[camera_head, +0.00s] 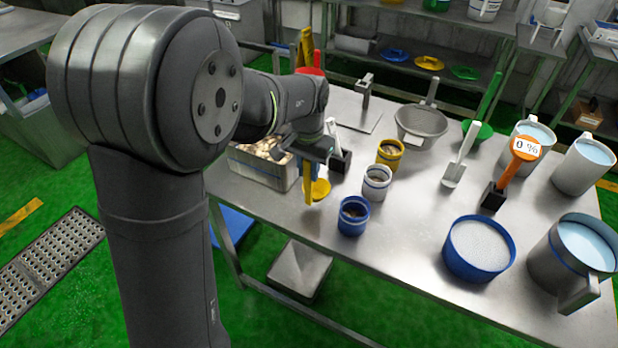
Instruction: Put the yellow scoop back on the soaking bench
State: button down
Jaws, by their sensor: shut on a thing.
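My gripper (308,160) is shut on the yellow scoop (319,190) at the left part of the steel bench (390,240). The scoop hangs below my gripper with its handle upward, and its round yellow end shows lowest. It is beside the white tub and to the left of the small cups. I cannot tell whether the scoop touches the bench top. My fingers are partly hidden by the gripper body.
A white tub (262,168) stands left of my gripper. Blue (353,222), white (376,190) and yellow (389,155) cups stand to the right. The bench front is clear.

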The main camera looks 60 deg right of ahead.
jog(key=shift+f, duration=1.45)
jog(key=c, duration=1.3)
grip_release()
jog(key=shift+o, duration=0.2)
notch_tip(320, 180, up, 12)
jog(key=shift+r, duration=0.2)
jog(key=shift+f, duration=0.15)
notch_tip(320, 180, down, 12)
jog(key=shift+f, duration=0.1)
jog(key=shift+r, duration=2.05)
